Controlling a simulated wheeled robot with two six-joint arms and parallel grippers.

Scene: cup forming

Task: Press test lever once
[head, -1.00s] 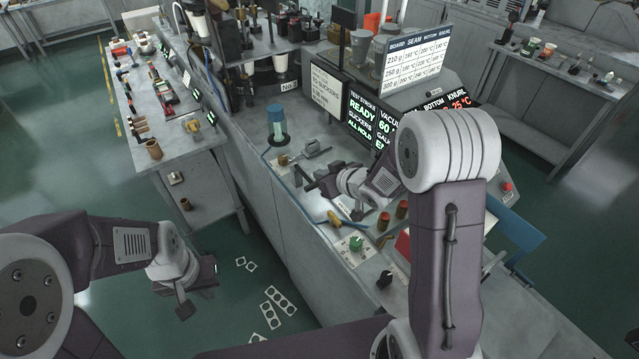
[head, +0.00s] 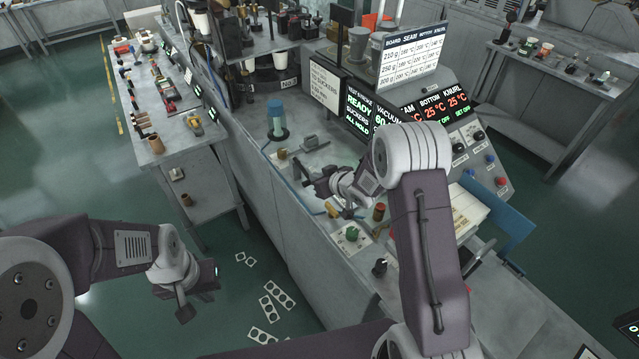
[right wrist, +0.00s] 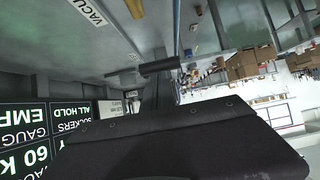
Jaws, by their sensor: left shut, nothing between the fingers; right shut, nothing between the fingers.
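A grey metal part with a short bar (head: 312,144) sits on the bench in the head view, beyond my right gripper; I cannot tell whether it is the test lever. My right gripper (head: 318,187) is shut and empty, low over the bench top and partly hidden by its own wrist. The right wrist view shows a dark short cylinder (right wrist: 160,66) ahead of my dark gripper body; I cannot tell what it belongs to. My left gripper (head: 213,275) is shut and empty over the floor at the left, away from the bench.
A dark test screen (head: 359,106) reads READY and ALL HOLD. A control panel (head: 470,145) with knobs stands at the right.

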